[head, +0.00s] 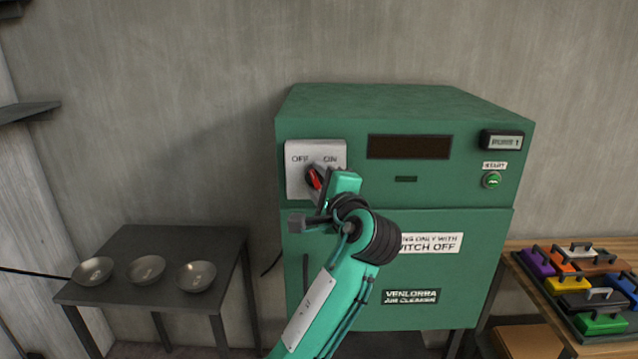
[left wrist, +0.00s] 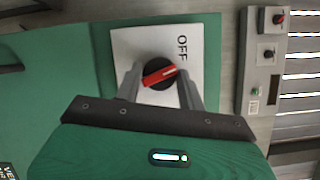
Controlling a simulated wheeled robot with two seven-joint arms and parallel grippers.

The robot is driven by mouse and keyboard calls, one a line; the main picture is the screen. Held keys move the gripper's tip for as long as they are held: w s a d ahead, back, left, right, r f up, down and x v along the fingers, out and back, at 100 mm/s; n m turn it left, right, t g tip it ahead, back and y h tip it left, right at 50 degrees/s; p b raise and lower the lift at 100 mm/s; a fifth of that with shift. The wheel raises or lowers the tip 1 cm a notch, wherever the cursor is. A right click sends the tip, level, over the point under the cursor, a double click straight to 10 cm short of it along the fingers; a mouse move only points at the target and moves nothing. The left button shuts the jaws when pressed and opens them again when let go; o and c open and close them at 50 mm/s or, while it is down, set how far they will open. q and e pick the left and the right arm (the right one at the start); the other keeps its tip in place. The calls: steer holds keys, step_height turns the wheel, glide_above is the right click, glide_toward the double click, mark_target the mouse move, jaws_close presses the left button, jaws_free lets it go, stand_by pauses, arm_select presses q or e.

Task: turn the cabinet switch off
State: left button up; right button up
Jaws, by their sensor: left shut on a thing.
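The green cabinet (head: 340,112) stands against the wall, with a white switch plate (head: 297,180) marked OFF and ON at its upper left. The red and black rotary switch (head: 314,178) is on that plate, partly covered by my left gripper (head: 322,185). In the left wrist view the switch (left wrist: 158,74) lies between the two fingers of my left gripper (left wrist: 160,85), which is shut on it. The plate (left wrist: 128,48) shows the word OFF there; ON is hidden. In the head view the knob appears tilted between the two labels. My right gripper is not in view.
A dark side table (head: 180,245) with three metal bowls (head: 146,269) stands at the left. A wooden table (head: 520,262) at the right bears several coloured handled blocks (head: 577,302). A green START button (head: 491,180) is on the cabinet's right. The cabinet door is shut.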

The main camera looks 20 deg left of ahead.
arm_select(q)
steer(key=n+h, duration=0.1)
steer(key=n, duration=0.1)
steer(key=n+g+p, duration=0.1)
steer(key=n, duration=0.1)
steer(key=shift+r+h, duration=0.15)
steer(key=shift+h, duration=0.25)
stand_by(0.4)
steer(key=o, duration=0.9)
steer(key=shift+a, duration=0.1)
steer(key=shift+o, duration=0.2)
